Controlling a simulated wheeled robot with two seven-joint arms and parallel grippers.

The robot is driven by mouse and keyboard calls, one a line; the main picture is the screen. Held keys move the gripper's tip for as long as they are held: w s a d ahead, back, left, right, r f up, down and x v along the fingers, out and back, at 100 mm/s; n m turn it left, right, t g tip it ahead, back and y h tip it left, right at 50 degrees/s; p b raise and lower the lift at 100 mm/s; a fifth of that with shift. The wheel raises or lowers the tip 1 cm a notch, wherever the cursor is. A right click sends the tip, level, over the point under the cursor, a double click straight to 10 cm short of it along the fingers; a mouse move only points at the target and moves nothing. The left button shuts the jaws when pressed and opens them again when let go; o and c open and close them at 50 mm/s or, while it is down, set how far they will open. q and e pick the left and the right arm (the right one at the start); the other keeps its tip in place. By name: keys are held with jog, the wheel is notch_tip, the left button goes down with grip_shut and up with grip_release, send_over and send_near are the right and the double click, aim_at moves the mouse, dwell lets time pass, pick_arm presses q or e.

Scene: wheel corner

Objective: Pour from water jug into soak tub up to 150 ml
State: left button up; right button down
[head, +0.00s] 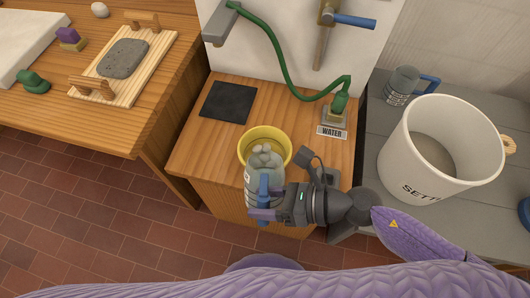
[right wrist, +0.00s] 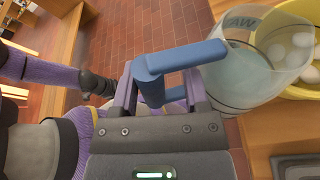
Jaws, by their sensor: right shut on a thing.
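The water jug (head: 262,176) is clear with a blue handle (right wrist: 180,60) and pale liquid inside. My right gripper (head: 265,212) is shut on the handle. In the right wrist view the jug (right wrist: 242,75) overlaps the rim of the yellow soak tub (right wrist: 305,93). Pale round things lie in the tub. In the head view the tub (head: 247,137) stands on the wooden cabinet, partly hidden behind the jug. I cannot tell the jug's exact tilt or whether liquid runs from it. My left gripper (right wrist: 97,85) shows small in the right wrist view, its jaws unclear.
A dark square pad (head: 228,102) lies left of the tub. A WATER label (head: 332,132) and green hose (head: 290,94) are behind it. A large white bucket (head: 440,150) and another blue-handled jug (head: 402,86) stand on the grey bench. A wooden board with a stone (head: 122,58) is left.

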aim_at(263, 183)
jog(key=shift+w+d+r+m+p, duration=0.15)
jog(key=shift+w+r+m+p, duration=0.2)
jog(key=shift+w, duration=0.3)
jog(key=shift+w+d+r+m+p, duration=0.15)
jog(key=shift+w+r+p, duration=0.1)
jog(key=shift+w+p, duration=0.3)
jog(key=shift+w+r, duration=0.25)
jog(key=shift+w, duration=0.1)
jog(key=shift+w+r+m+p, duration=0.4)
jog(key=shift+w+r+p, duration=0.05)
jog(key=shift+w+p, duration=0.15)
jog(key=shift+d, duration=0.1)
jog(key=shift+r+g, duration=0.1)
jog(key=shift+g, duration=0.2)
jog(key=shift+w+r+p, duration=0.2)
jog(key=shift+w+p, duration=0.05)
jog(key=shift+p, duration=0.05)
jog(key=shift+w+r+m+p, duration=0.3)
jog(key=shift+r+m, duration=0.05)
jog(key=shift+m, duration=0.05)
jog(key=shift+w+a+r+g, duration=0.1)
jog(key=shift+w+a+g, duration=0.15)
jog(key=shift+g, duration=0.15)
